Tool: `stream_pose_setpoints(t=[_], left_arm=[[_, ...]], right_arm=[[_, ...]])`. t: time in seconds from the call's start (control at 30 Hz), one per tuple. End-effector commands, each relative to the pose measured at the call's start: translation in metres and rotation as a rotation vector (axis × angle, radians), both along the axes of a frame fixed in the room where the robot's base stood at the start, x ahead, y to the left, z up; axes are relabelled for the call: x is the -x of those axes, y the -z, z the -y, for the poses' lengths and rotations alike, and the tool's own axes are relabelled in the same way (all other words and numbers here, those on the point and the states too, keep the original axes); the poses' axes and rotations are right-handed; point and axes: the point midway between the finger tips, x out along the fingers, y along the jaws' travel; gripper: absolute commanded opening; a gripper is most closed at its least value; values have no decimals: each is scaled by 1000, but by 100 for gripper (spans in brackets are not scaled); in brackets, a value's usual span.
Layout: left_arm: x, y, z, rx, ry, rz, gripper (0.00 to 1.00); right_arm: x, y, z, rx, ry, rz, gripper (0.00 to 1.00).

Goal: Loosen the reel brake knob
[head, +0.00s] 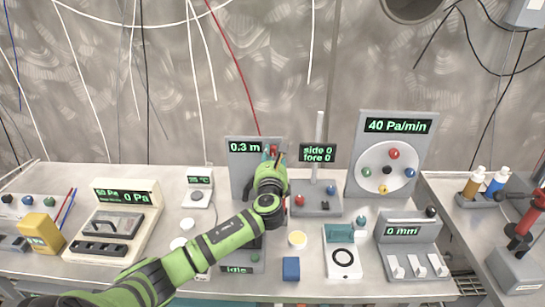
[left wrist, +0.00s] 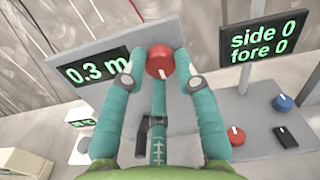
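A red round knob (left wrist: 160,62) sits on the grey upright panel (head: 241,165) whose green display reads 0.3 m. My left gripper (left wrist: 160,70) has its teal fingers around this knob, one at each side and one below it. The side fingertips lie close against the knob, and the gripper looks shut on it. In the head view my green left arm reaches in from the lower left, and its wrist (head: 270,185) hides much of the panel. The knob shows there only as a little red beside the fingertips. My right gripper is not in view.
Right of the panel stands a post with a "side 0 fore 0" display (head: 317,153) above a base with small knobs. A larger panel (head: 400,115) reads 40 Pa/min. A blue block (head: 291,268) and a teal-backed box (head: 342,262) lie nearer the front edge.

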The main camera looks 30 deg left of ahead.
Motion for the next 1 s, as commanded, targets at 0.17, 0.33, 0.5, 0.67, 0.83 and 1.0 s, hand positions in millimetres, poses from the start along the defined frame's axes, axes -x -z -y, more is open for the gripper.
stream_pose_setpoints(t=[0.17, 0.33, 0.5, 0.67, 0.83, 1.0], left_arm=[[0, 1, 1, 3, 0, -1, 0], [0, 2, 1, 30, 1, 15, 0], [0, 3, 1, 99, 1, 56, 0], [0, 3, 1, 205, 0, 121, 0], [0, 4, 2, 341, 1, 204, 0], [0, 4, 2, 480, 0, 288, 0]], right_arm=[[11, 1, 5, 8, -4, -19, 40], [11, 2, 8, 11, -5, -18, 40], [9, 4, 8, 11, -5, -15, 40], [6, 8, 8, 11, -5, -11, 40], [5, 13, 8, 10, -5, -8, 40], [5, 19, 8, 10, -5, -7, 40]])
